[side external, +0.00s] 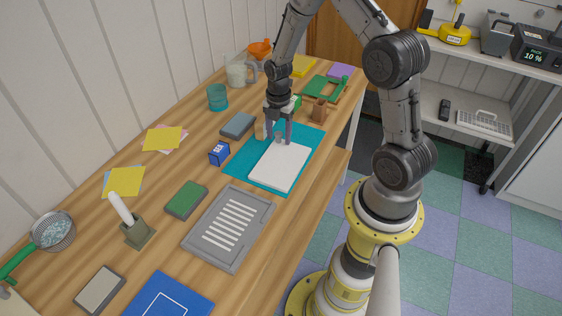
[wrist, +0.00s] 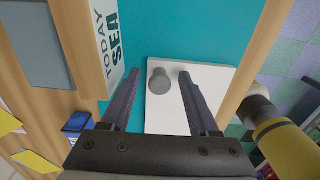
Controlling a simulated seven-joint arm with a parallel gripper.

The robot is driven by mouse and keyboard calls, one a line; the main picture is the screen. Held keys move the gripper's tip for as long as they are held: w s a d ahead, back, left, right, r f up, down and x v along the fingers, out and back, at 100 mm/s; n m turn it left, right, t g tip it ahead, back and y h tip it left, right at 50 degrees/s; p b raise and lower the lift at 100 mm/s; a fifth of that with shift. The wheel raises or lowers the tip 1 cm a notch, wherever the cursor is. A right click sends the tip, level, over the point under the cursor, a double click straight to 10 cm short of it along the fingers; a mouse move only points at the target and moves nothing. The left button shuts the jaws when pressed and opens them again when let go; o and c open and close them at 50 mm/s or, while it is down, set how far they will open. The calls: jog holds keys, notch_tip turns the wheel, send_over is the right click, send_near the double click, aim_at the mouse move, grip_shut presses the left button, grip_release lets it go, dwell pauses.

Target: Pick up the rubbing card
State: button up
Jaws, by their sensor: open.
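A white slab (side external: 280,167) lies flat on a teal mat (side external: 246,167); a grey round knob stands near one edge of it. No label marks the rubbing card, but this slab is the flat piece under my gripper. My gripper (side external: 278,138) points down over the slab's far end. In the wrist view the white slab (wrist: 207,85) and the grey knob (wrist: 159,82) show, with the knob between the two open fingers. The fingers look apart from the knob; I cannot tell their exact height.
A panel printed "TODAY SEA" (wrist: 110,45) stands close to the left finger. A blue block (side external: 219,153), a grey block (side external: 238,125) and a grey framed board with white bars (side external: 205,253) lie around the mat. The table's right edge is close to the slab.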

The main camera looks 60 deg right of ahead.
jog(key=shift+c, duration=0.2)
grip_shut()
dwell(0.3)
